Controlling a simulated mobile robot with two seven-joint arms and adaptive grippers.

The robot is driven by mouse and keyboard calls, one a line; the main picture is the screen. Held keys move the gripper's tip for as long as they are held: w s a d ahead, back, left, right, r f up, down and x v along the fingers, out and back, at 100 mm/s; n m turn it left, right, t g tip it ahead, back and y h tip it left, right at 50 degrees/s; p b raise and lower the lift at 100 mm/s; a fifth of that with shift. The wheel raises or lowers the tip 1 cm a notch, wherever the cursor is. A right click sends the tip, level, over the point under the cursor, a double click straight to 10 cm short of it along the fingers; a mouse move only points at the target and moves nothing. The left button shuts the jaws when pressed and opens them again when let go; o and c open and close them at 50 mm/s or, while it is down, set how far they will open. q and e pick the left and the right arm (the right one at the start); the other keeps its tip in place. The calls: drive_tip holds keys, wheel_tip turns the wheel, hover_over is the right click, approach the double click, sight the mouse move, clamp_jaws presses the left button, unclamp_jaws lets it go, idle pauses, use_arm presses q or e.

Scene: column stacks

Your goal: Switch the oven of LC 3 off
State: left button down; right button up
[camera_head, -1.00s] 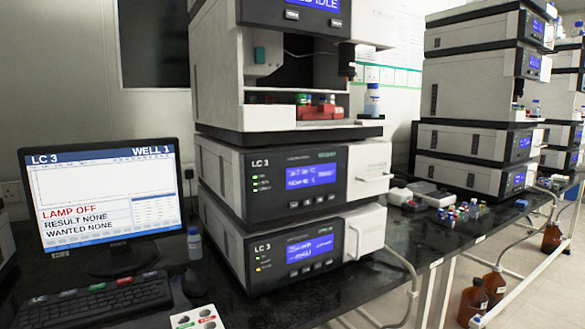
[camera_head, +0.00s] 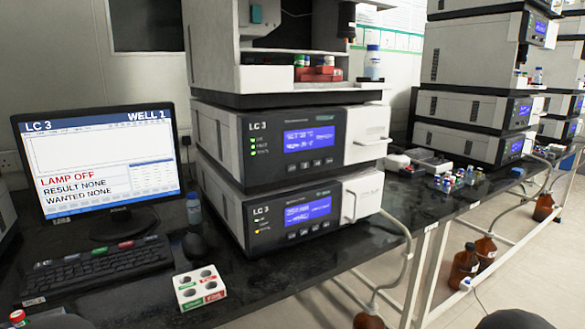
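The LC 3 stack stands on the black bench in the middle. Its upper labelled module (camera_head: 290,138) has a lit blue display, small buttons below it and green lights at its left. The lower labelled module (camera_head: 290,212) has a blue display, similar buttons, and a green and an amber light. The display text is too small to read, so I cannot tell which module is the oven. The LC 3 monitor (camera_head: 97,160) reads LAMP OFF, RESULT NONE, WANTED NONE. Neither gripper shows; only dark rounded shapes, perhaps my arms, enter at the bottom edge.
A white box (camera_head: 200,287) with round dark spots and red and green labels sits at the bench front. A keyboard (camera_head: 95,267), mouse (camera_head: 195,246) and small bottle (camera_head: 193,208) are nearby. Another stack (camera_head: 470,110) stands right. Brown bottles (camera_head: 464,266) stand below the bench.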

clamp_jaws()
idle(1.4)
